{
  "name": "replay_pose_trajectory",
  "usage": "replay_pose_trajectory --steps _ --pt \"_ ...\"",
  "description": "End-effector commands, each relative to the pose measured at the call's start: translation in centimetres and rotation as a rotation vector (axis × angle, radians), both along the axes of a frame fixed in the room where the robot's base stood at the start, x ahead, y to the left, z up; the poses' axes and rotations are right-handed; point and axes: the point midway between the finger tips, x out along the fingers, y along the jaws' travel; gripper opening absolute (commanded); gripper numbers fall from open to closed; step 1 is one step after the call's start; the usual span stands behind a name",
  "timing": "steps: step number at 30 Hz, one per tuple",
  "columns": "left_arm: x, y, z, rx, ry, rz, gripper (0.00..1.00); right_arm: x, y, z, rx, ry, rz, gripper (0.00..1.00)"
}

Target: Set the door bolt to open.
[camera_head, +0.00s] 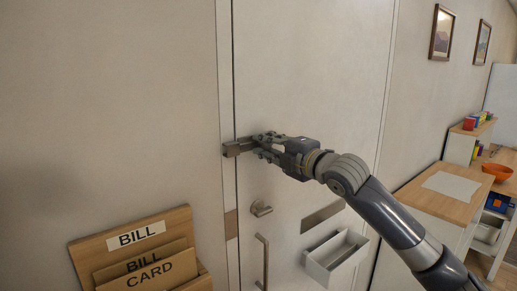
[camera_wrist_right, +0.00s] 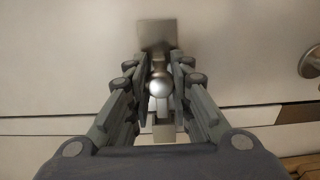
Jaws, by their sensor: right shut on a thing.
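The door bolt (camera_head: 232,149) is a grey metal piece at the left edge of the pale door (camera_head: 300,90), by the gap to the frame. In the wrist view its flat plate (camera_wrist_right: 157,36) lies beyond the fingertips, and its round shiny knob (camera_wrist_right: 159,87) sits between the two fingers. My right gripper (camera_head: 262,145) reaches in from the right and is shut on the knob; it also shows in the wrist view (camera_wrist_right: 160,80). The fingers hide part of the bolt. At its lower end in the wrist view, metal lies across the door gap. My left gripper is not in view.
Below the bolt are a round lock (camera_head: 261,208), a long pull handle (camera_head: 262,262), a mail slot (camera_head: 322,215) and an open box (camera_head: 336,258) on the door. A wooden letter holder (camera_head: 185,222) is at lower left, a wooden-topped cabinet (camera_head: 425,197) at right.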

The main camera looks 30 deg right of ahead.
Motion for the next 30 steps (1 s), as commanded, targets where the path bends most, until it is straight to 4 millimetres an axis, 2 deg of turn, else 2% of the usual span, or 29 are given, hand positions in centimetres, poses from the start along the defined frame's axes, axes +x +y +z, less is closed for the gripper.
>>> replay_pose_trajectory --steps 10,11,13,14,25,30 --pt "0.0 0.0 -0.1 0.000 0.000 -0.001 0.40 0.0 -0.6 0.0 0.001 0.002 -0.004 0.00" --pt "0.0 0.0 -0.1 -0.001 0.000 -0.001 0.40 0.0 -0.6 0.0 0.001 0.002 -0.004 0.24" --pt "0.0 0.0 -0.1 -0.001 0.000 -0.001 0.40 0.0 -0.6 0.0 0.001 0.001 -0.004 0.40" --pt "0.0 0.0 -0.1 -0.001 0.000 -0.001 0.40 0.0 -0.6 0.0 0.001 0.001 -0.004 0.43" --pt "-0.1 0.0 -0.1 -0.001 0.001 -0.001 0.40 -0.1 -0.5 0.0 0.001 0.001 -0.002 0.43" --pt "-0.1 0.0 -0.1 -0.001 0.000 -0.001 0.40 -1.0 -0.7 -0.1 0.001 0.002 -0.004 0.43"
